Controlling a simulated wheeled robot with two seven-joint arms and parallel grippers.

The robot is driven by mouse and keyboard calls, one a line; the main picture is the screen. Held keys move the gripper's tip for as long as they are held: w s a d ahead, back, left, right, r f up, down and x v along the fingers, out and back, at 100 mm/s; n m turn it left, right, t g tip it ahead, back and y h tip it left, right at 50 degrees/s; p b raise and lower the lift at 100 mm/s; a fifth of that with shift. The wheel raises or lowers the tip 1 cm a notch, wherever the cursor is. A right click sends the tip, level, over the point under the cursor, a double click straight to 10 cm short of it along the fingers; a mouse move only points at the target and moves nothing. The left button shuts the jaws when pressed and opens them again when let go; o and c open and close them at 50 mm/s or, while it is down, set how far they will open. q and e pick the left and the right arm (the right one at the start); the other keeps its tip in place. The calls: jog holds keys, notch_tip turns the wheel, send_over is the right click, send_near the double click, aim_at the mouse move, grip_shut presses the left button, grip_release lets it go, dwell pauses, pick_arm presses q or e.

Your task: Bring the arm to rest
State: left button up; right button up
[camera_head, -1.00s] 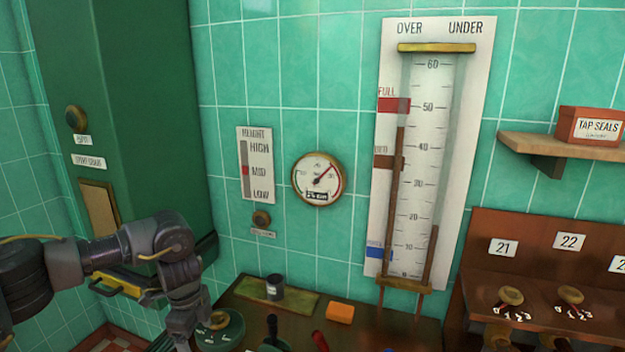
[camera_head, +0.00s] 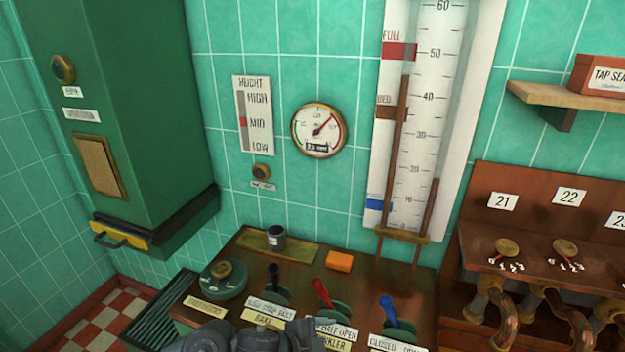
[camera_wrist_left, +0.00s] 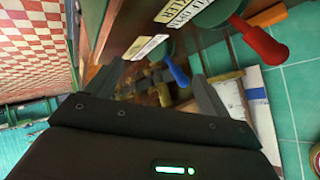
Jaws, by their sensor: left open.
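My left arm (camera_head: 235,337) shows only as a grey part at the bottom edge of the head view, in front of the control bench. Its fingers cannot be made out there. In the left wrist view my left gripper (camera_wrist_left: 155,88) is open, with two dark fingers spread and nothing between them. Beyond the fingers are the bench labels (camera_wrist_left: 187,12), a blue lever (camera_wrist_left: 177,73) and a red lever (camera_wrist_left: 258,40), apart from the fingers as far as I can tell. My right gripper is in neither view.
The bench (camera_head: 365,273) holds a green dial (camera_head: 222,283), black, red (camera_head: 323,293) and blue (camera_head: 390,312) levers, a cup (camera_head: 276,236) and an orange block (camera_head: 339,261). A green cabinet (camera_head: 150,130) stands left. Taps and pipes (camera_head: 505,320) are right. Checkered floor (camera_head: 105,325) is open lower left.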

pick_arm(q)
jog(key=s+a+f+n+g+y, duration=0.1)
jog(key=s+a+f+n+y, duration=0.35)
jog(key=s+a+n, duration=0.6)
jog(key=s+a+f+n+g+y, duration=0.1)
jog(key=s+a+f+n+y, duration=0.4)
jog(key=s+a, duration=0.9)
jog(key=a+f+g+b, duration=0.1)
jog(key=a+f, duration=0.1)
jog(key=f, duration=1.3)
jog(key=a+f+b, duration=0.2)
jog(key=f, duration=1.2)
jog(key=s+a+f+g+b, duration=0.1)
jog(key=s+a+f, duration=0.1)
jog(key=s+f, duration=1.3)
jog(key=shift+a+f+n, duration=0.2)
jog(key=shift+f+n, duration=0.15)
jog(key=shift+f, duration=0.2)
